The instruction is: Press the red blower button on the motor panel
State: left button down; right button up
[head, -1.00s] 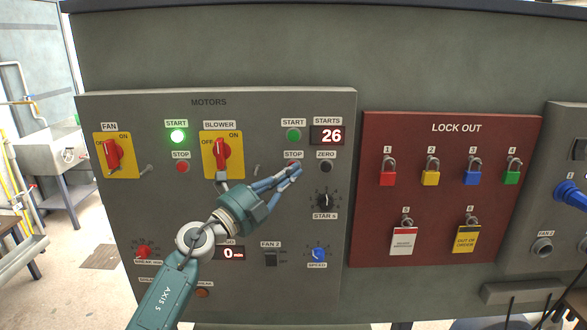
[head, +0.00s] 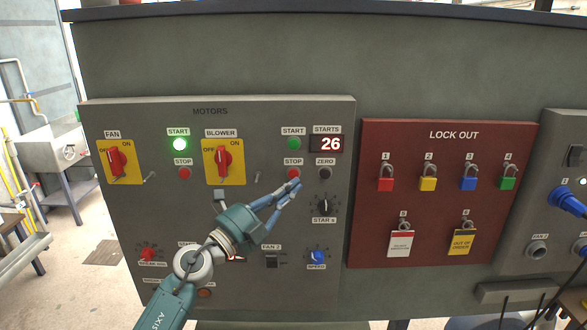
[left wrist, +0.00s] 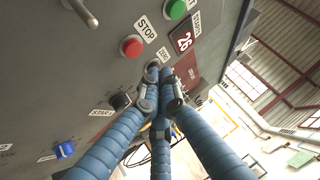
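The red blower stop button (head: 293,173) sits on the grey motor panel (head: 130,215), under the green start button (head: 294,144) and right of the blower switch (head: 223,160). The red button also shows in the left wrist view (left wrist: 131,47), uncovered. My left gripper (head: 294,187) has its blue fingertips drawn together just below the button in the head view. In the left wrist view the left gripper (left wrist: 160,82) shows beside the button, holding nothing. I cannot tell how far the tips are from the panel. My right gripper is not in view.
The black zero button (head: 325,173) and a black knob (head: 324,205) are close to the fingertips. The fan's red stop button (head: 184,173) is farther left, under a lit green button (head: 179,144). The red lockout board (head: 440,215) with padlocks is to the right.

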pick_arm(q)
jog(key=s+p, duration=0.1)
jog(key=s, duration=0.1)
jog(key=shift+s, duration=0.35)
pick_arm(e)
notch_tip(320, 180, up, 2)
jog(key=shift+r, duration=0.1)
